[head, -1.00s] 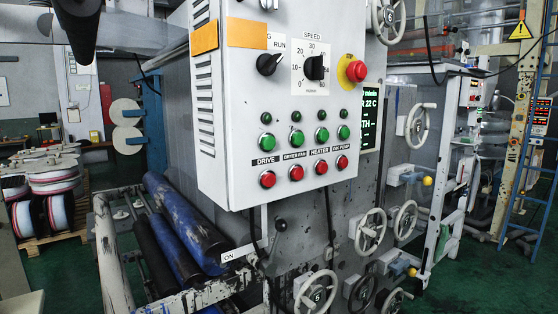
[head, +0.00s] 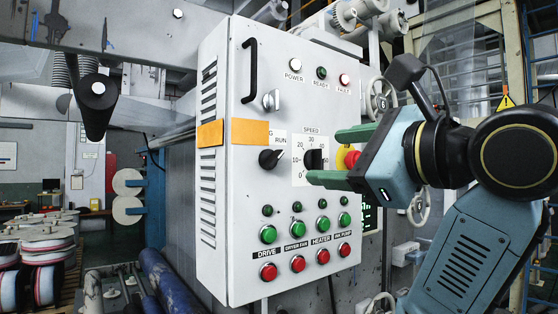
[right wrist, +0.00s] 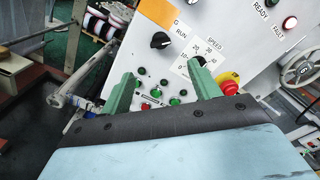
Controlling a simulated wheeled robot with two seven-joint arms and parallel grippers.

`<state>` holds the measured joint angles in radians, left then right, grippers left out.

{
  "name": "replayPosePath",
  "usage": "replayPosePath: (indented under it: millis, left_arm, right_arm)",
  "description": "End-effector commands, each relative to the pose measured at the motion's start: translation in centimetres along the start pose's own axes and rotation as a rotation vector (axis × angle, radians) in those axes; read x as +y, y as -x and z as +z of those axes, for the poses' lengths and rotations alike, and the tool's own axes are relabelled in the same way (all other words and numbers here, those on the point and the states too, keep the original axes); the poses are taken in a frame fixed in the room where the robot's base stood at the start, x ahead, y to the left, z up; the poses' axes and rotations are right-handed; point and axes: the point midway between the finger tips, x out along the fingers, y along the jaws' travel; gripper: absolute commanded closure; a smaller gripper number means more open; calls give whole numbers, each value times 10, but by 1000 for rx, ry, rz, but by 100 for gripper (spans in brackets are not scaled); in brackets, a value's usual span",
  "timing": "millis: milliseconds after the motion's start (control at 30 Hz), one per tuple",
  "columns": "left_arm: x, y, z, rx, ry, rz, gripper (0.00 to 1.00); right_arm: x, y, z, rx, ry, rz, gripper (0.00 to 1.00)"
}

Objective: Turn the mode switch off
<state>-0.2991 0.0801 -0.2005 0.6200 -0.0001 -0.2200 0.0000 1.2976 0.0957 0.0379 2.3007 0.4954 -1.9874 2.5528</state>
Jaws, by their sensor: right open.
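The mode switch (head: 271,158) is a black rotary knob on the front of a white control cabinet (head: 225,275). Its pointer tilts up and right toward the RUN label, and an orange patch partly covers the lettering beside it. It also shows in the right wrist view (right wrist: 160,40). My right gripper (head: 322,156) is open and empty, with green fingers in front of the speed dial (head: 313,160), right of the mode switch and apart from it. Its two fingers also show in the right wrist view (right wrist: 161,68). My left gripper is not in view.
A red emergency button (head: 352,160) on yellow sits behind my right fingers, partly hidden. Green and red push buttons (head: 296,263) line the panel below. A black handle (head: 250,70) and a small silver key switch (head: 271,100) are above. Rollers (head: 165,280) lie lower left.

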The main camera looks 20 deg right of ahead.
Motion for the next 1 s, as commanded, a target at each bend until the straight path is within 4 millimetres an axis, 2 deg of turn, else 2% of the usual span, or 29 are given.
replayPosePath:
  millis: [167,467,800,1000]
  left_arm:
    - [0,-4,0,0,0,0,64]
    - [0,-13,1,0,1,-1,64]
    - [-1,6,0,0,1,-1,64]
    - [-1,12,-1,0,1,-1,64]
  right_arm:
    - [-1,-4,2,-12,-13,-4,38]
    - [2,-27,2,-7,-10,5,38]
    - [-1,-100,2,2,-6,3,38]
    - [-1,-125,2,0,-5,0,38]
